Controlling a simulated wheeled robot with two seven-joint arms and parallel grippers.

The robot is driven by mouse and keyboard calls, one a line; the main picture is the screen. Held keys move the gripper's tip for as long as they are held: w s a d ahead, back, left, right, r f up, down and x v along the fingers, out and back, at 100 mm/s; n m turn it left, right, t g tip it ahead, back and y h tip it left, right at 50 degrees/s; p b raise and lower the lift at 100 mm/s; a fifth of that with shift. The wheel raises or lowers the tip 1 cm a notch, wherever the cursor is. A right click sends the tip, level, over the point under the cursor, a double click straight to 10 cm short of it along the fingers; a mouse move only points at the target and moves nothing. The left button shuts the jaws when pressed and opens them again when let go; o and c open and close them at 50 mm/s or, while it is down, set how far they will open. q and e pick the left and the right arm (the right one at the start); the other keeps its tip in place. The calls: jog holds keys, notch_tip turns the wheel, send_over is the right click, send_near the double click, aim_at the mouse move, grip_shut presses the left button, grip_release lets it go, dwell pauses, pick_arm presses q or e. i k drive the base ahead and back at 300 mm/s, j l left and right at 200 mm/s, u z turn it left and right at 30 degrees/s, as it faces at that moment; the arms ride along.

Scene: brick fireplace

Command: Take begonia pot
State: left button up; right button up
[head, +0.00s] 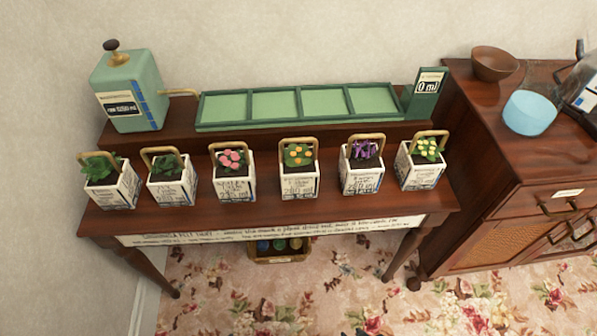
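Several white square pots with brass handles stand in a row along the front of a dark wooden table. From the left they hold green leaves (109,184), smaller green leaves (171,183), pink flowers (233,183), orange flowers (299,176), purple flowers (361,172) and yellow flowers (420,166). Each pot has black writing on its front, too small to read surely, so I cannot tell from the labels which is the begonia pot. All stand upright and apart.
A green dispenser (128,92) with a brass spout and a green tray with several compartments (300,125) stand on the raised back shelf. A gauge reads 0 ml (427,88). A wooden cabinet (480,170) at right holds a brown bowl (494,64) and blue cup (529,113). A crate (280,258) sits below.

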aim_at(300, 170)
jog(key=i+j, duration=0.1)
jog(key=j, duration=0.25)
jog(key=i+j, duration=0.1)
jog(key=j, duration=0.2)
jog(key=i+j, duration=0.15)
jog(key=j, duration=0.2)
jog(key=i+j, duration=0.1)
jog(key=j, duration=0.2)
jog(key=z, duration=1.65)
jog(key=i+j, duration=0.1)
jog(key=j, duration=0.15)
